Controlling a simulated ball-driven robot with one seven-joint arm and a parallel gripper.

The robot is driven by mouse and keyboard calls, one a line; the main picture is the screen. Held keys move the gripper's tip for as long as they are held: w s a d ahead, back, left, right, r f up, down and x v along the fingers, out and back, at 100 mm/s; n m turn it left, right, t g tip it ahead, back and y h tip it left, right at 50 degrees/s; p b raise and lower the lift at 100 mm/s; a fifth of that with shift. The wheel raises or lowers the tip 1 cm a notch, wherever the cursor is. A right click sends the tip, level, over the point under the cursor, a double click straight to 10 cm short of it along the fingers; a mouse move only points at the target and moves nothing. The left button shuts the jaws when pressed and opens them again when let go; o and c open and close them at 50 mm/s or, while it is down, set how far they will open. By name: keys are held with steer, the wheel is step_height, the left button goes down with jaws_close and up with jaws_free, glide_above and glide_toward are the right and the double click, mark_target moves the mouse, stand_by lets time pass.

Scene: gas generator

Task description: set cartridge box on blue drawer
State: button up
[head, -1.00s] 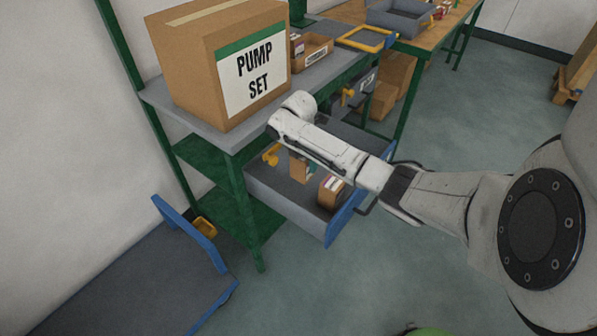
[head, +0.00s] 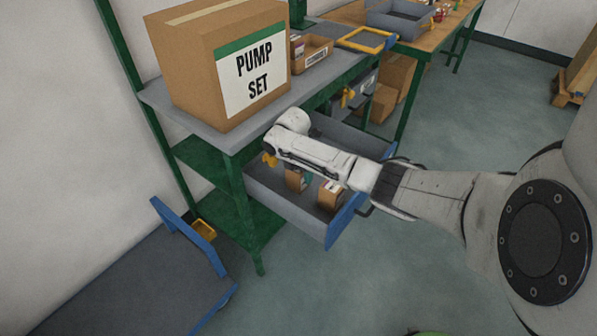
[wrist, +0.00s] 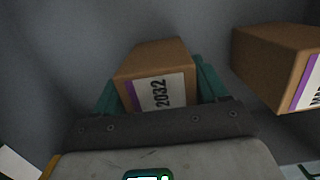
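The blue drawer (head: 345,219) is pulled out below the bench, with a blue front and grey walls. My gripper (head: 305,180) reaches down into it, mostly hidden by my arm in the head view. In the wrist view my gripper (wrist: 157,88) has teal fingers on both sides of a brown cartridge box (wrist: 152,64) labelled 2032, and looks shut on it. This box (head: 293,180) is inside the drawer, low over or on its floor; I cannot tell which. A second brown box (head: 329,194) with a purple-edged label stands in the drawer; it also shows in the wrist view (wrist: 277,62).
A large PUMP SET carton (head: 222,75) and a small open carton (head: 314,53) stand on the bench above. A green bench leg (head: 245,205) is left of the drawer. A dark cart (head: 130,285) with a blue handle stands at lower left. Floor right of the drawer is clear.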

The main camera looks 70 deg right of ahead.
steer(key=o, duration=0.4)
steer(key=shift+c, duration=0.2)
steer(key=r, duration=0.4)
steer(key=a+r+p, duration=0.1)
steer(key=r, duration=0.3)
steer(key=r+p, duration=0.1)
steer(key=r, duration=0.3)
steer(key=shift+w+a+r, duration=0.1)
steer(key=shift+w+a, duration=0.1)
